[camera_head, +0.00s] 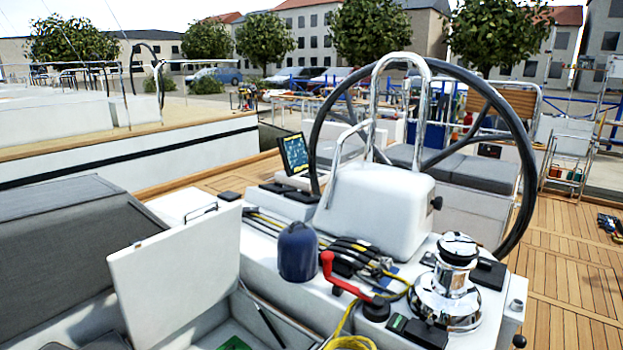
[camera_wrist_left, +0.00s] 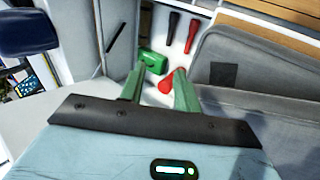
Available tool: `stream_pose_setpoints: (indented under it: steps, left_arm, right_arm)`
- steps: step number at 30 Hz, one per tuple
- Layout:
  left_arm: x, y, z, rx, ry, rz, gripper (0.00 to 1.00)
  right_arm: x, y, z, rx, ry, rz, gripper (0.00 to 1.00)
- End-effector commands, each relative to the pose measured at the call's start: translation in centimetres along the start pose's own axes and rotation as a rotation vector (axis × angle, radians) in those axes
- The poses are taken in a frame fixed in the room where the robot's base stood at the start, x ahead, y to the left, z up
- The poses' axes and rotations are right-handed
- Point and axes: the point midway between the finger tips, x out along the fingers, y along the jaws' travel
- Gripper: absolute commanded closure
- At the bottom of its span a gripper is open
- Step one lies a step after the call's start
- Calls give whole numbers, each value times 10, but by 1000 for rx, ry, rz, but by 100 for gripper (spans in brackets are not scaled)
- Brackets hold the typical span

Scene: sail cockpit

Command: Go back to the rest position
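My left gripper (camera_wrist_left: 158,80) shows in the left wrist view, with its two green fingers apart. I see nothing held between them. Beyond the fingertips is an open white locker with a green case (camera_wrist_left: 153,62) and a red object (camera_wrist_left: 166,84) inside. Whether the fingers touch the red object is hard to tell. In the head view the left gripper cannot be made out; a dark shape at the lower left edge is unclear. My right gripper is in neither view.
The raised white locker lid (camera_head: 180,275) stands left of the console. A blue cover (camera_head: 298,252), a red handle (camera_head: 340,275), a chrome winch (camera_head: 452,285) and the steering wheel (camera_head: 527,160) crowd the console. Grey cushions (camera_head: 70,240) lie left. Wooden deck (camera_head: 570,270) is mostly clear at right.

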Motion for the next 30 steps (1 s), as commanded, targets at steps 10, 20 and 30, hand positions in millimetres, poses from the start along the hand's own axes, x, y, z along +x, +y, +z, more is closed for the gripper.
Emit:
stream_pose_setpoints:
  steps: [10, 20, 30]
  left_arm:
    - [-25, -103, 156, 540, -85, -226, 67]
    - [-94, -154, 250, 879, -167, -336, 67]
    - [-147, -172, 291, 1030, -215, -386, 67]
  right_arm:
    - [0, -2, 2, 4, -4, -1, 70]
    - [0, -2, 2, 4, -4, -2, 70]
    - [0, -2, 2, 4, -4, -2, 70]
